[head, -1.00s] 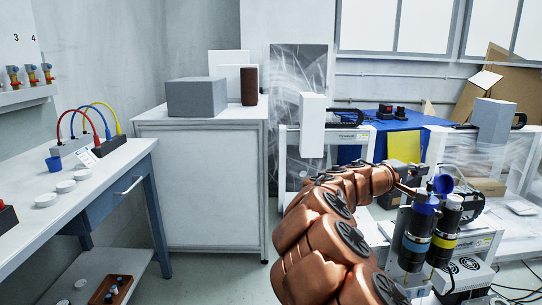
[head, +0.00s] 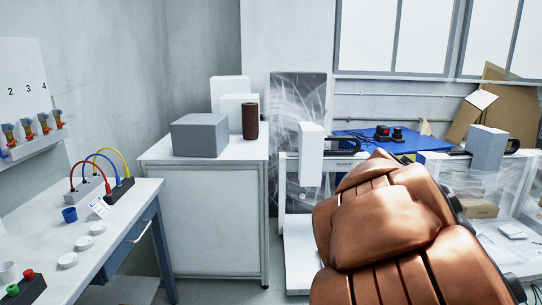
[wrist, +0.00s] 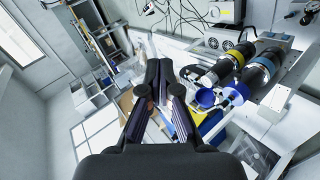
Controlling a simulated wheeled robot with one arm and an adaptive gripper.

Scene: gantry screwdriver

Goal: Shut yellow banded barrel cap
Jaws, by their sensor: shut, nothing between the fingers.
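The yellow banded barrel (wrist: 236,57) is a black cylinder with a yellow band, right of my gripper in the wrist view. My gripper (wrist: 159,70) is shut and empty, left of the barrels and apart from the caps. In the head view my arm hides both barrels and my gripper.
A white fan box (wrist: 222,38) and cables are beyond the barrels. A grey box (head: 200,135) and brown cylinder (head: 250,120) stand on a white cabinet (head: 215,220). A side bench (head: 110,230) is at left. Floor between bench and cabinet is free.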

